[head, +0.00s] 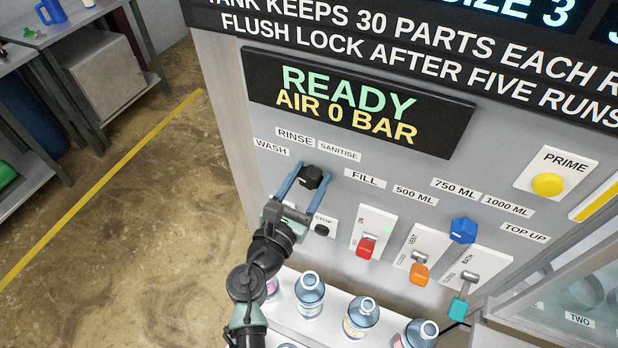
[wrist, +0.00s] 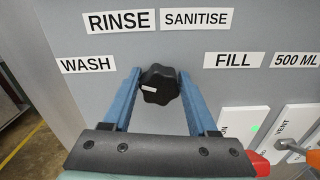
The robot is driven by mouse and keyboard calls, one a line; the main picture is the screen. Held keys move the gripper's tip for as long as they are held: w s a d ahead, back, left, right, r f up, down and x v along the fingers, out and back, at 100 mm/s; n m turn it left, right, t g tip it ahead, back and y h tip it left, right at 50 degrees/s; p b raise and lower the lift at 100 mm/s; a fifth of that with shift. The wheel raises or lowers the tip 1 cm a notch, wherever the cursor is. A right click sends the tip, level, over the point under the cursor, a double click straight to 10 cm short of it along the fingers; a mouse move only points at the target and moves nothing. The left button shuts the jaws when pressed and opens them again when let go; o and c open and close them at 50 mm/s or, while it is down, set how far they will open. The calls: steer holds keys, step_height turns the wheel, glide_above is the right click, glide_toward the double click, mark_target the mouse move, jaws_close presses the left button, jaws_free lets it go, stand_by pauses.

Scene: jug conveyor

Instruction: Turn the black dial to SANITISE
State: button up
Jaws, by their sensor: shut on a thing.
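The black dial (head: 312,177) is a lobed knob on the grey panel. It also shows in the wrist view (wrist: 158,85), with a white mark on its left side, towards the WASH label (wrist: 87,65). The RINSE label (wrist: 120,21) is above left of the dial, and the SANITISE label (wrist: 197,20) is above right. My gripper (head: 310,174) has its two blue fingers on either side of the dial and is shut on it. The fingers hide part of the dial's sides.
A FILL label (wrist: 233,60) is right of the dial. A small black knob (head: 322,229), a red switch (head: 366,248), an orange switch (head: 419,273) and a blue knob (head: 463,230) are close by. Several bottles (head: 310,293) stand below. The display (head: 350,105) reads READY, AIR 0 BAR.

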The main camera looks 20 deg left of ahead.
steer(key=m+b, duration=0.2)
steer(key=m, duration=0.1)
steer(key=m+b, duration=0.1)
steer(key=shift+d+f+m, duration=0.1)
steer(key=shift+f+m, duration=0.15)
steer(key=shift+m, duration=0.15)
steer(key=m+b, duration=0.3)
steer(key=m, duration=0.1)
steer(key=shift+f+m, duration=0.1)
steer(key=shift+m, duration=0.2)
steer(key=m+b, duration=0.4)
steer(key=m, duration=0.1)
steer(key=shift+f+b, duration=0.1)
steer(key=shift+b, duration=0.3)
steer(key=m+b, duration=0.3)
steer(key=m, duration=0.1)
steer(key=shift+d, duration=0.1)
steer(key=shift+m, duration=0.5)
steer(key=o, duration=1.4)
steer(key=s+b, duration=0.1)
steer(key=s, duration=0.3)
steer(key=s+b, duration=0.1)
steer(key=s, duration=0.3)
steer(key=s+b, duration=0.1)
steer(key=s, duration=0.4)
steer(key=shift+a, duration=0.25)
